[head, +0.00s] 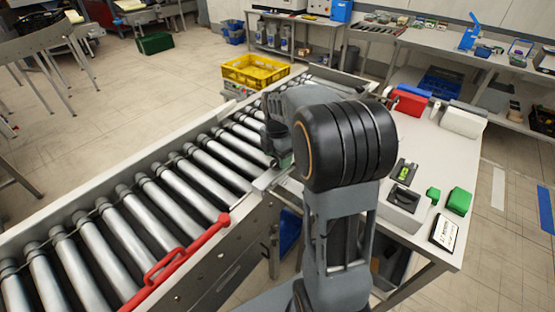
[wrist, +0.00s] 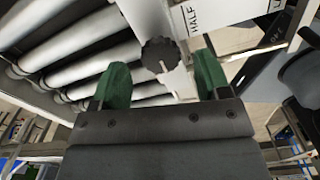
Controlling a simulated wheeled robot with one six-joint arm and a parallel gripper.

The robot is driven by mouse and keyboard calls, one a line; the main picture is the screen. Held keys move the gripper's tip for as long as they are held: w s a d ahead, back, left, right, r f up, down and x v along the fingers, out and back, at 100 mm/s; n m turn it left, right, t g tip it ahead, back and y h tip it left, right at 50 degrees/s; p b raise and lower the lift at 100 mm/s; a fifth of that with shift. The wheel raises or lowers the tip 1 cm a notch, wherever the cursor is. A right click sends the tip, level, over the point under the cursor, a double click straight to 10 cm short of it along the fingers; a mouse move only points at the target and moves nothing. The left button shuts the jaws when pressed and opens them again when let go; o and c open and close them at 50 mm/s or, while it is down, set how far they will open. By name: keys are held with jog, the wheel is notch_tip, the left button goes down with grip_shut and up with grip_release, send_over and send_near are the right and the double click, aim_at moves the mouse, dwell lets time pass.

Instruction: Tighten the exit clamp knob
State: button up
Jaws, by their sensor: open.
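The clamp knob (wrist: 160,55) is a dark, lobed knob with a pale line on its face. In the wrist view it is fixed on a light metal plate beside the rollers. My gripper (wrist: 162,80) is open, with green fingertips on either side of the knob's line and the knob a little beyond them. No contact shows. In the head view my own arm covers the knob, and only a bit of my gripper (head: 283,158) shows at the conveyor's edge.
The roller conveyor (head: 125,230) runs diagonally, with a red bar (head: 180,260) along its near side. A yellow crate (head: 255,72) stands at its far end. The right-hand table (head: 425,150) holds green blocks and a red case. A label reading "HALF" (wrist: 205,14) is near the knob.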

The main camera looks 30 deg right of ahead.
jog(key=shift+f, duration=0.95)
jog(key=c, duration=0.9)
